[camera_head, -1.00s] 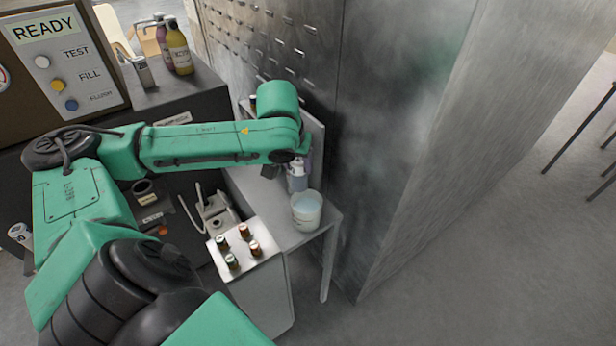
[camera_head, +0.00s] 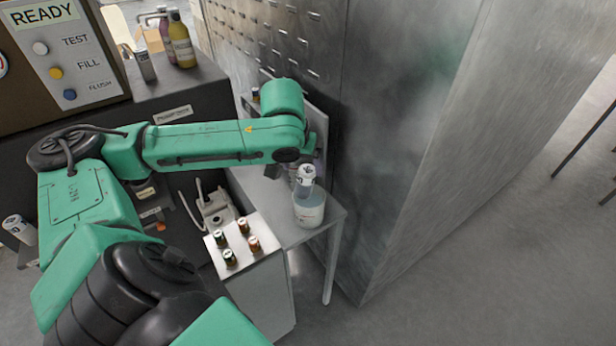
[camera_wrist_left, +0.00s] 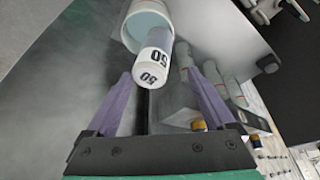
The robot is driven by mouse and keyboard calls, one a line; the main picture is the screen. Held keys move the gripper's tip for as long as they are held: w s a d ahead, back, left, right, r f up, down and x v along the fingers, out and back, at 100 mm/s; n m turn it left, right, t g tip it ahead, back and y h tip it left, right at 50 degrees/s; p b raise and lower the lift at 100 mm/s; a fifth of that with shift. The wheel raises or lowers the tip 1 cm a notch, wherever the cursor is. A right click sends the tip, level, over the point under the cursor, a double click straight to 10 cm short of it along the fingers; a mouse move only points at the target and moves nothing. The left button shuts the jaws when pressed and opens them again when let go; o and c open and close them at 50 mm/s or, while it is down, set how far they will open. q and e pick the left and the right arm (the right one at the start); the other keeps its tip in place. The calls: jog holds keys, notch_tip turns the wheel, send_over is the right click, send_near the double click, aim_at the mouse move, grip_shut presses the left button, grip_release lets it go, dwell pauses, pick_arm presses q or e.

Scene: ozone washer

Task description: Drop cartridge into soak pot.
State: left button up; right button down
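The cartridge (camera_head: 306,178), pale with a white cap, stands at the soak pot (camera_head: 309,212), its lower part inside the rim. The pot is a whitish bucket with bluish liquid. In the left wrist view the cartridge (camera_wrist_left: 153,66), marked 50, reaches into the mouth of the pot (camera_wrist_left: 129,33). My left gripper (camera_wrist_left: 158,78) is open, its purple fingers spread on either side with gaps to the cartridge. In the head view my left wrist is just above and left of the pot, with the fingers mostly hidden. My right gripper is not in view.
The pot stands near the corner of a grey side table (camera_head: 275,203), close to a tall metal cabinet (camera_head: 400,130). A white block (camera_head: 258,262) with several small vials is in front. Several grey bottles (camera_wrist_left: 217,80) stand beside the fingers in the wrist view.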

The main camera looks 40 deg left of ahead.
pick_arm(q)
jog(key=p+v, duration=0.2)
jog(key=v, duration=1.2)
jog(key=shift+d, duration=0.1)
